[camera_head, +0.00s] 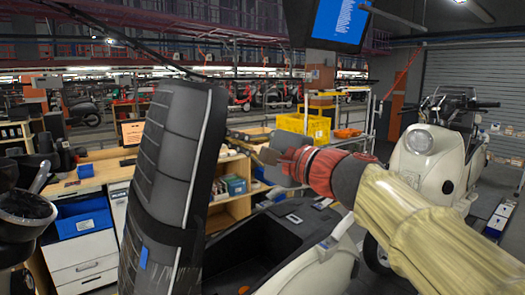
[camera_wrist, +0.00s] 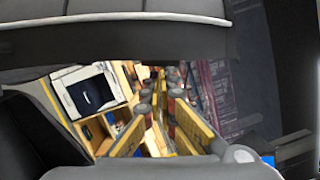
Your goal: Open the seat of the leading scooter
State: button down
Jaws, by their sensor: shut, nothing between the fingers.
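The black seat (camera_head: 172,165) of the near scooter stands raised, nearly upright, with light piping along its edge. Below it, the dark storage compartment (camera_head: 255,250) shows open in the cream body (camera_head: 325,268). My gripper (camera_head: 270,162) is shut and empty, just right of the raised seat in the head view. I cannot tell whether it touches the seat. In the wrist view, a dark padded surface with light piping, likely the seat (camera_wrist: 120,18), spans the top.
Another cream scooter (camera_head: 420,145) stands at the right. A workbench (camera_head: 95,178) with a blue bin (camera_head: 82,222) is at the left. Wooden shelving (camera_head: 228,200) and a yellow crate (camera_head: 304,127) stand behind. A screen (camera_head: 338,20) hangs above.

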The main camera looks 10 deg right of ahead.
aim_at(185, 143)
jog(key=s+a, duration=0.1)
jog(key=a, duration=0.2)
jog(key=s+a+n, duration=0.1)
jog(key=a, duration=0.2)
jog(key=s+a+r+n, duration=0.1)
jog(key=a, duration=0.2)
jog(key=shift+s+a, duration=0.2)
jog(key=shift+s, duration=0.2)
